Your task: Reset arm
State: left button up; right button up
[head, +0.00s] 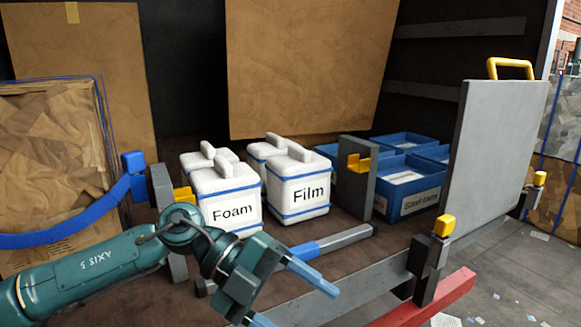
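My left arm, dark green, comes in from the lower left. Its gripper (300,307) has two blue fingers set well apart, with nothing visible between them. One finger is cut off by the bottom edge of the picture. The gripper hangs in front of the cart bed, to the right of and nearer than the white box labelled Foam (231,212), and touches no box that I can see. My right gripper is not in view.
A white box labelled Film (301,195) stands right of Foam, with similar white boxes behind. Blue crates (414,205) stand further right. A grey panel (492,165) with a yellow handle rises at the right. A grey-and-blue bar (318,246) lies before the boxes.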

pick_arm(q)
jog(key=w+d+n+t+h, duration=0.1)
jog(key=d+n+t+h, duration=0.4)
jog(key=h, duration=0.5)
jog(key=w+a+f+n+t+y, duration=0.2)
jog(key=a+f+n+t+y, duration=0.35)
jog(key=f+n+t, duration=0.4)
jog(key=w+a+f+n+t+y, duration=0.3)
jog(key=a+f+n+t+y, duration=0.3)
jog(key=n, duration=0.6)
jog(key=s+a+f+n+g+y, duration=0.2)
jog(key=s+f, duration=0.5)
jog(key=f, duration=0.4)
jog(key=s+a+f+n+g+y, duration=0.3)
jog(key=s+a+f+g+y, duration=0.1)
jog(key=s+a+f, duration=0.4)
notch_tip(320, 180, down, 3)
jog(key=shift+s+a+r+n+y, duration=0.15)
jog(key=shift+s+n+y, duration=0.2)
jog(key=shift+y, duration=0.5)
